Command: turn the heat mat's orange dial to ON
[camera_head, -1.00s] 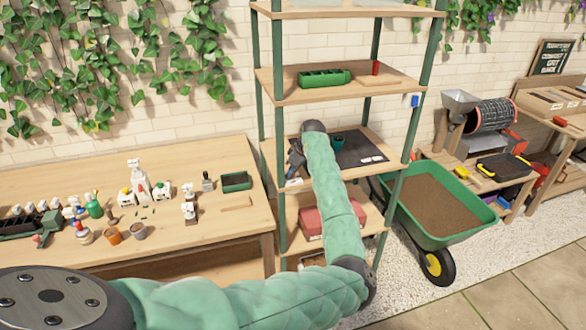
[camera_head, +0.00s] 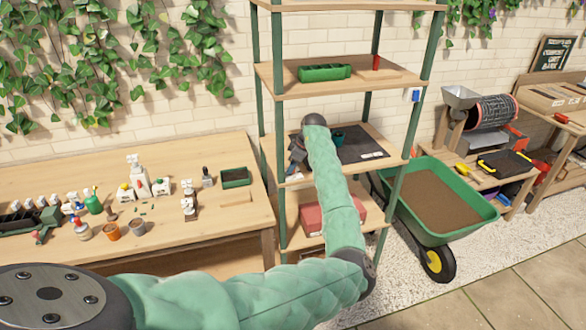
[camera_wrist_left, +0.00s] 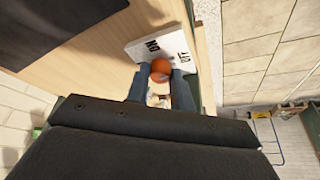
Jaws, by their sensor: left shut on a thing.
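The orange dial (camera_wrist_left: 161,66) sits on a white control plate (camera_wrist_left: 148,46) in the left wrist view. One black label on the plate reads ON, upside down; a second label (camera_wrist_left: 183,59) lies to its right, partly readable. My left gripper (camera_wrist_left: 161,78) is shut on the dial, one blue-grey finger on each side. The dial's pointer is hidden, so its setting cannot be told. The dark heat mat (camera_head: 362,144) lies on the middle shelf in the head view, with my left gripper (camera_head: 293,165) at its left end. My right gripper is not in view.
Green shelf posts (camera_head: 395,195) stand near my left arm. A green planter (camera_head: 325,72) is on the shelf above and a red box (camera_head: 314,218) below. A wheelbarrow (camera_head: 480,222) stands right.

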